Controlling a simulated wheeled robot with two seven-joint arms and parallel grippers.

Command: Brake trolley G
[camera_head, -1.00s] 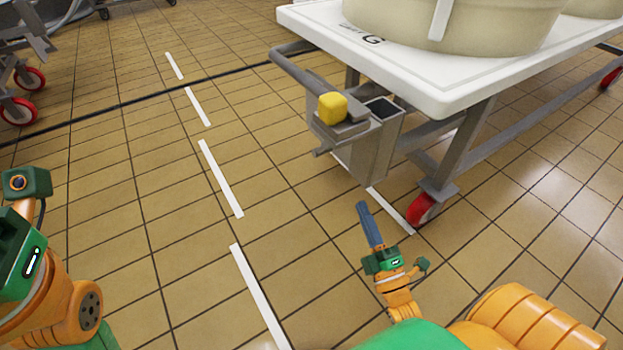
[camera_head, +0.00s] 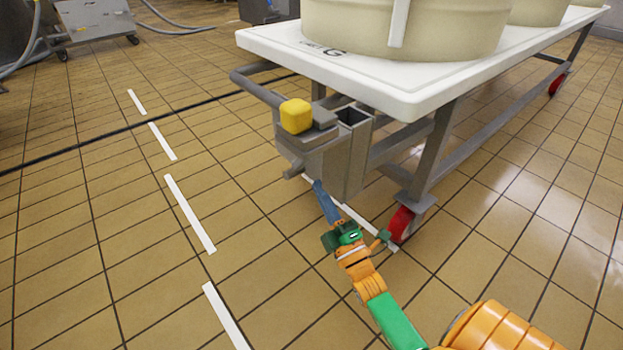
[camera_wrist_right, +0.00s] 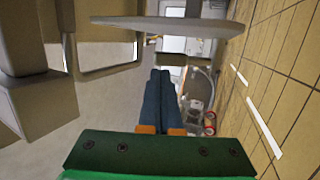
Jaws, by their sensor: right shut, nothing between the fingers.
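Trolley G (camera_head: 430,98) has a white top marked G, a grey metal frame and red wheels (camera_head: 401,224). At its near end is a grey push bar (camera_head: 258,90). A yellow knob (camera_head: 296,116) sits on a grey bracket beside an open-topped metal box (camera_head: 348,150). My right gripper (camera_head: 322,192) is shut and empty, its blue fingers low beside the bottom of the box. In the right wrist view the shut fingers (camera_wrist_right: 160,90) point ahead under a grey bar (camera_wrist_right: 168,24); I cannot tell whether they touch anything. My left gripper is out of view.
Pale round vats (camera_head: 440,25) stand on the trolley top. Tiled floor with white dashes (camera_head: 188,212) is clear to the left. A grey wheeled cart (camera_head: 95,25) and hoses (camera_head: 180,22) are at the back left.

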